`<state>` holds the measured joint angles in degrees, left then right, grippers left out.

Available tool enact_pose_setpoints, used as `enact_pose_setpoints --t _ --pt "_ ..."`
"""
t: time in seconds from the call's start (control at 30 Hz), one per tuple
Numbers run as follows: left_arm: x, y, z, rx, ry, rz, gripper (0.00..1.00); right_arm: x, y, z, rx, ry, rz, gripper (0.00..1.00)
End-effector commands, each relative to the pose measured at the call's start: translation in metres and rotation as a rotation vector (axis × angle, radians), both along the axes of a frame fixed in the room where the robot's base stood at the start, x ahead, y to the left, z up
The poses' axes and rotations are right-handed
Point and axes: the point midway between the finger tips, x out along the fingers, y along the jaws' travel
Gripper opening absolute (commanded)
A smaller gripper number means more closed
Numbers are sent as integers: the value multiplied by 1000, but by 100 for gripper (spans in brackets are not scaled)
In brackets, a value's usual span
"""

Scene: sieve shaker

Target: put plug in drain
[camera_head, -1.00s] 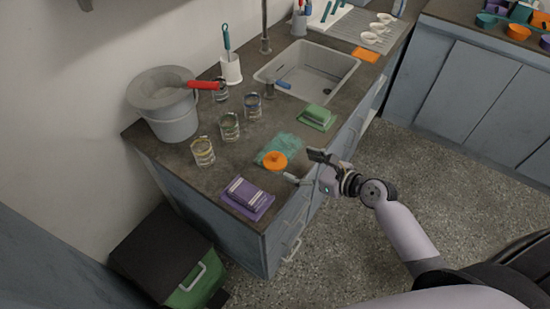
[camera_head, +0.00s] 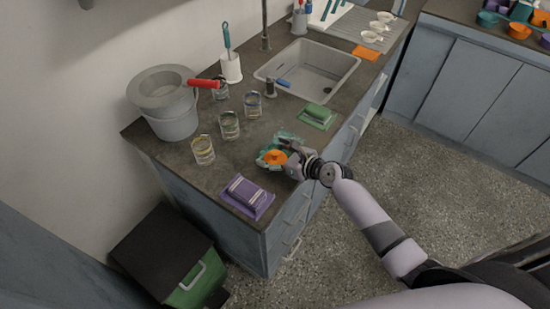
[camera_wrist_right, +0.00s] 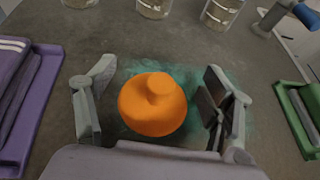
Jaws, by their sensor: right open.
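The orange plug (camera_head: 275,157), with a round knob on top, sits on a crumpled teal cloth (camera_head: 290,137) near the counter's front edge. My right gripper (camera_head: 284,153) is open at the plug. In the right wrist view the plug (camera_wrist_right: 152,104) lies between the spread fingers (camera_wrist_right: 158,90), with a gap on each side. The sink (camera_head: 312,68) is set into the counter farther back. A small dark spot in its floor looks like the drain (camera_head: 327,91). My left gripper is not in view.
A purple tray with a folded cloth (camera_head: 247,197) lies left of the plug, and a green tray with a block (camera_head: 317,116) lies behind it. Several glass jars (camera_head: 230,125) and a grey bucket (camera_head: 168,120) stand along the wall side. An orange sponge (camera_head: 366,54) is beside the sink.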

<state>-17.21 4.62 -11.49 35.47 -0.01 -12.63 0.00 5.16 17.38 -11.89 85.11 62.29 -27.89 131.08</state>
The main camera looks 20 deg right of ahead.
Motion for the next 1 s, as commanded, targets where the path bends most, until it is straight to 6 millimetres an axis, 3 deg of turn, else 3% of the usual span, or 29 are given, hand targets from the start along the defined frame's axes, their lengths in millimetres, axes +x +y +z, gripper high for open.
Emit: enact_pose_setpoints --t 0.13,1.0 --pt "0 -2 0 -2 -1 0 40 0 0 0 0 0 0 73" --pt "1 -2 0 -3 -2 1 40 -1 0 0 1 2 1 15"
